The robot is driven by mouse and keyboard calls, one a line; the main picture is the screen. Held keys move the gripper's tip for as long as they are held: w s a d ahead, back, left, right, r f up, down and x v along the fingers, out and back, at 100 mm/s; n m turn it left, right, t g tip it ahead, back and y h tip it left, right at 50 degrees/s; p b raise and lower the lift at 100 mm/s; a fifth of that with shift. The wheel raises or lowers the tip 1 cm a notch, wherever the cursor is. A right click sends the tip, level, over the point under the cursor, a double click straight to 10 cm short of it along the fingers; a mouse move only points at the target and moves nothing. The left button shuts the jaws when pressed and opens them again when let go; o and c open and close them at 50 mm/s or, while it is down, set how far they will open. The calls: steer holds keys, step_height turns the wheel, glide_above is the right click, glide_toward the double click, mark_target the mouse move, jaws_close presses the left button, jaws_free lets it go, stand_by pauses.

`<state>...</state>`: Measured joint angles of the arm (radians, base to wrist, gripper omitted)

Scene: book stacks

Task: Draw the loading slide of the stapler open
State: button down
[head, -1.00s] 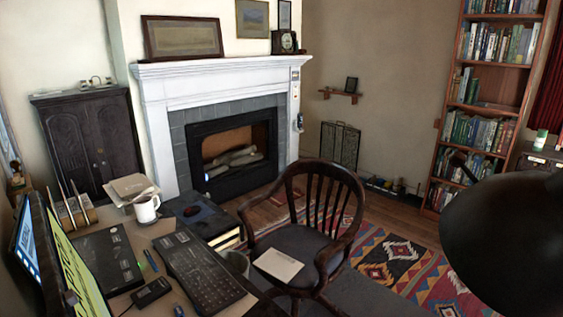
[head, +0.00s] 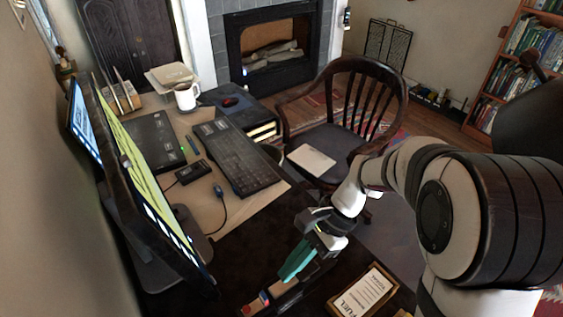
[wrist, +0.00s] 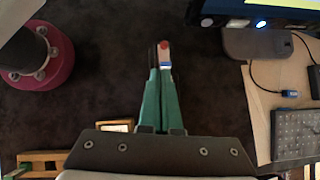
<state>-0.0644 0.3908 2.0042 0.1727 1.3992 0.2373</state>
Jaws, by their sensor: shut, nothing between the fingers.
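My gripper (head: 284,275) has slim teal fingers and points down and left over the dark table top. The fingers are closed together with nothing between them. In the wrist view my gripper (wrist: 162,72) reaches away over the dark surface. A narrow object with a red end, a pale body and a blue band (wrist: 164,52) shows just beyond the fingertips; the fingers hide its near part. A small red, blue and white item (head: 262,300) lies close to the fingers in the head view. I cannot tell for certain whether it is the stapler, or whether the fingers touch it.
A wooden-edged box with a white label (head: 366,292) stands right of the gripper. Monitors (head: 150,190) stand at the left. A keyboard (head: 235,155), a white mug (head: 187,97) and a cable lie farther back on the desk. A chair (head: 345,125) stands behind. Dark table left of the gripper looks clear.

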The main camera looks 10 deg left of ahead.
mark_target(245, 311)
steer(key=shift+w+a+f, duration=0.3)
steer(key=shift+f, duration=0.2)
steer(key=x, duration=1)
steer(key=shift+s+a+r, duration=0.1)
steer(key=shift+s, duration=0.05)
steer(key=shift+s+a, duration=0.75)
steer(key=v, duration=1)
steer(key=shift+w+d, duration=0.15)
